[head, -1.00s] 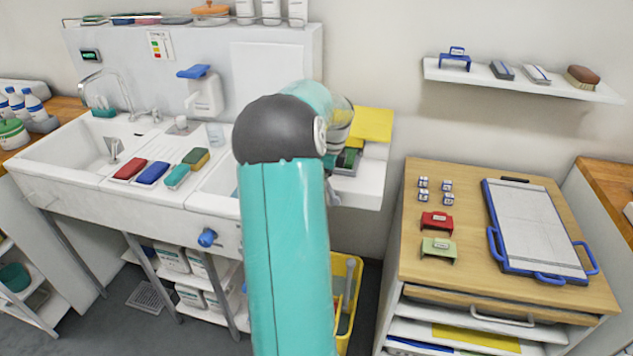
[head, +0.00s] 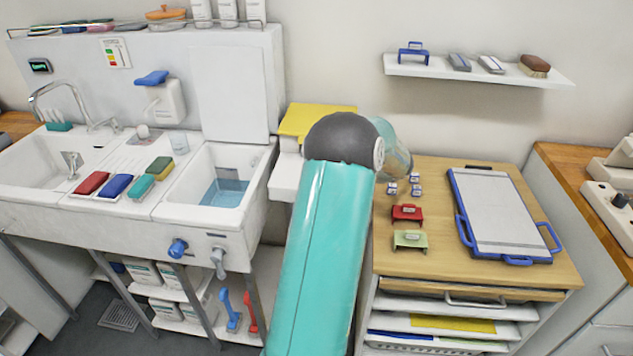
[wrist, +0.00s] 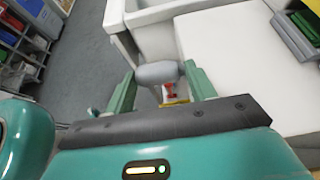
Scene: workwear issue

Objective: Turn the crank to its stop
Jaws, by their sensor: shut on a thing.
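In the wrist view, my gripper (wrist: 160,70) has a green finger on each side of a rounded grey knob (wrist: 157,74), and is shut on it. The knob looks like the crank's handle, in front of the white sink unit. The rest of the crank is hidden or too small to make out. In the head view, my teal arm hides my gripper and this spot. A blue knob (head: 178,248) and a grey lever (head: 218,262) show on the sink front, clear of my arm.
The white sink unit (head: 110,232) stands left of my arm, with a blue brush (head: 230,311) and a red one (head: 250,312) below. A wooden-topped cabinet (head: 430,205) stands at right. Grey floor (wrist: 80,75) is open at left in the wrist view.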

